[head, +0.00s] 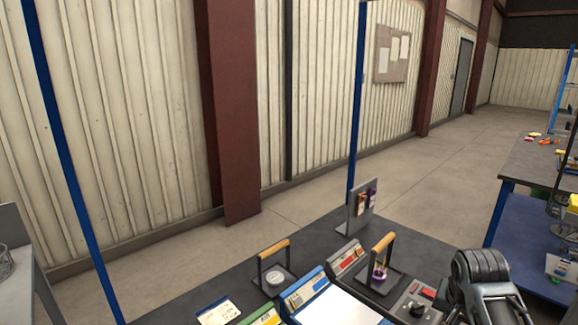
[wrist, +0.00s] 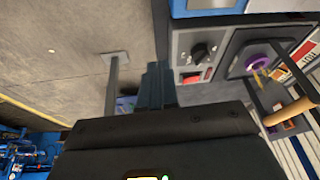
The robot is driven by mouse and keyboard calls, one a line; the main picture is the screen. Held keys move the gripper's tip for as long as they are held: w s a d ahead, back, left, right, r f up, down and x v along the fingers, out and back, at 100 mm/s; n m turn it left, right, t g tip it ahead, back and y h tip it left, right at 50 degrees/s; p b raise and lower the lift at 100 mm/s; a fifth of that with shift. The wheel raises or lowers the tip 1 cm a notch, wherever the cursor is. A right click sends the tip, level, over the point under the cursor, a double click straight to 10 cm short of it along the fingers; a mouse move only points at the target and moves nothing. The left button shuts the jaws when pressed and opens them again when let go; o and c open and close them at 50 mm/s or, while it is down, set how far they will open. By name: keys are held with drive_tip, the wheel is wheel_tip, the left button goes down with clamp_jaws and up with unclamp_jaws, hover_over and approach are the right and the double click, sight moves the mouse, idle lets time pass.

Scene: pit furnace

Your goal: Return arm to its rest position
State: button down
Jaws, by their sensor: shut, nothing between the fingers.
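My gripper (wrist: 158,85) shows in the wrist view as dark fingers standing close together above its wide black body. It is shut with nothing between the fingers. A grey control box with a black knob (wrist: 199,51) and a red switch (wrist: 189,79) is just right of the fingers in that view. My dark ribbed arm (head: 482,272) shows at the lower right of the head view, at the right end of the bench. My fingertips are hidden in the head view.
The dark bench (head: 215,292) carries a wooden-handled stand (head: 273,252) with a round white piece, another stand (head: 383,246) with a purple ring, coloured trays and an upright panel (head: 356,213). A second table (head: 525,165) stands at right. Open floor (head: 430,180) lies behind the bench.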

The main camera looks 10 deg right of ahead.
drive_tip(key=s+a+f+n+t+y, duration=0.1)
drive_tip(key=s+a+f+n+t, duration=0.1)
drive_tip(key=s+a+f, duration=0.45)
drive_tip(key=s+a+f+n+t, duration=0.1)
drive_tip(key=s+a+f+t, duration=0.25)
drive_tip(key=s+a, duration=0.5)
drive_tip(key=s+a+r+n+t, duration=0.1)
drive_tip(key=s+a+r, duration=0.1)
drive_tip(key=s, duration=0.5)
drive_tip(key=s+a+r+n+t, duration=0.1)
drive_tip(key=s+r, duration=0.1)
drive_tip(key=s, duration=0.5)
drive_tip(key=s+r+n+t+y, duration=0.1)
drive_tip(key=s+r+n+t, duration=0.3)
drive_tip(key=s+r, duration=1)
wheel_tip(320, 180, up, 4)
drive_tip(key=shift+s+a+f, duration=0.2)
drive_tip(key=shift+s, duration=0.1)
drive_tip(key=c, duration=1.8)
unclamp_jaws()
